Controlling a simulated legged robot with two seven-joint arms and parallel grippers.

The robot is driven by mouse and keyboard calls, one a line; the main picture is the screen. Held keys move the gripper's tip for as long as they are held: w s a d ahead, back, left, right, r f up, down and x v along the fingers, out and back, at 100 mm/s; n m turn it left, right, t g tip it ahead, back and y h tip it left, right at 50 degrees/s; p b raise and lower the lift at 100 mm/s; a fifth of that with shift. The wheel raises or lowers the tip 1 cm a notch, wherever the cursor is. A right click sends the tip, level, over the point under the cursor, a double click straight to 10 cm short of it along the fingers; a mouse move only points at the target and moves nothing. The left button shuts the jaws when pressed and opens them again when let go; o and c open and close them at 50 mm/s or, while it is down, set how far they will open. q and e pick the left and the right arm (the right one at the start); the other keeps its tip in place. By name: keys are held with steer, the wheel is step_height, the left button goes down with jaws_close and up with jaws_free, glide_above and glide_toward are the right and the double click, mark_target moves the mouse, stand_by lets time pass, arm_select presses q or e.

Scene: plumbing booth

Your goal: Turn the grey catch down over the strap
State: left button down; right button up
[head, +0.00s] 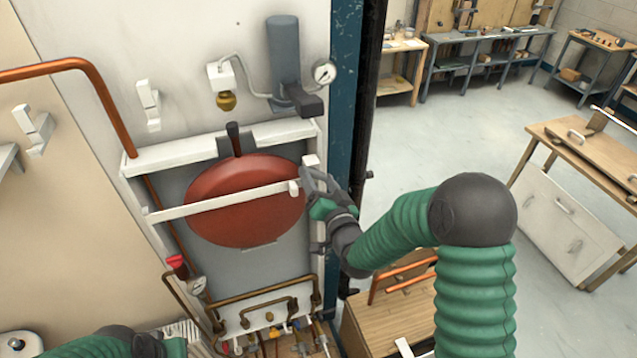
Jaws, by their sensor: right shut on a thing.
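The red round vessel (245,222) sits in the recess of the wall panel. The pale strap (225,200) crosses its front from the left side of the frame to a small upright tab at its right end. My right gripper (306,181) is at that right end, shut on the strap as far as I can see; its fingers hide part of the contact. A small pale block (311,160), which may be the catch, stands on the frame's right side just above the fingers. No clearly grey catch shows. My left arm enters at the bottom left; its fingertips are out of view.
A grey cylinder (284,50) with a round gauge (324,72) is above the recess. Copper pipes (262,306) and a red-handled valve (175,261) are below. A dark blue post (343,90) stands right of the panel. White brackets (148,105) project at left.

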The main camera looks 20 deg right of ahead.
steer(key=m+b, duration=0.2)
steer(key=shift+f+m, duration=0.3)
steer(key=m+b, duration=0.2)
steer(key=shift+m, duration=0.4)
steer(key=m+b, duration=0.1)
steer(key=m, duration=0.1)
steer(key=shift+r+m, duration=0.1)
steer(key=shift+m, duration=0.2)
steer(key=shift+m+b, duration=0.5)
steer(key=shift+m, duration=0.9)
steer(key=shift+r, duration=0.1)
steer(key=o, duration=1)
steer(key=shift+c, duration=0.2)
steer(key=o, duration=0.4)
steer(key=shift+w, duration=0.25)
